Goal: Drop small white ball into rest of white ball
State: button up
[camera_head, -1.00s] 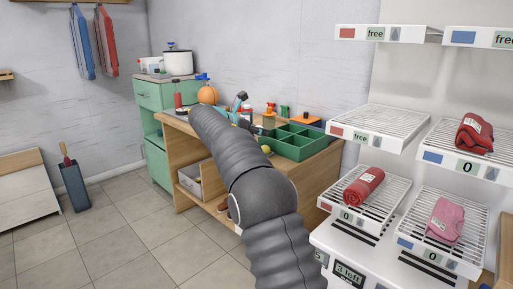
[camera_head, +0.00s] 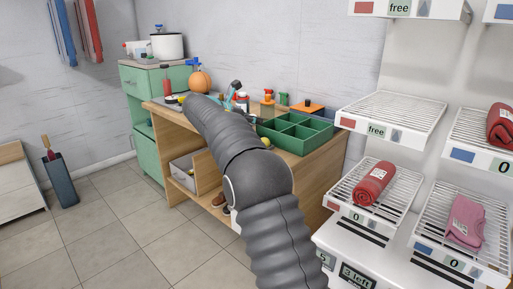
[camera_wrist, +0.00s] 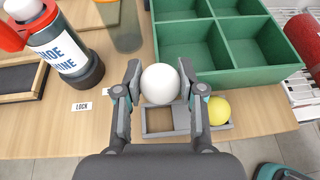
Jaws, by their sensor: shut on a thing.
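The white ball (camera_wrist: 160,84) is between the two fingers of my gripper (camera_wrist: 159,79), which is shut on it. In the wrist view, the grey rest (camera_wrist: 181,120) lies on the wooden bench just beyond the ball's lower edge, with an empty square opening. The ball appears above and overlaps the rest's upper edge; its exact height is unclear. A yellow ball (camera_wrist: 218,110) sits in the right part of the rest, and also shows in the head view (camera_head: 266,141). In the head view, my arm hides most of the gripper and the white ball.
A green divided tray (camera_wrist: 200,74) stands close behind the rest. A shoe-shine bottle (camera_wrist: 68,50) is at left, beside a "LOCK" label (camera_wrist: 82,106). White racks (camera_head: 395,112) with rolled towels stand right of the bench.

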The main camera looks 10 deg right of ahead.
jog(key=shift+f, duration=0.45)
jog(key=o, duration=1)
jog(key=v, duration=1.2)
jog(key=shift+a, duration=0.1)
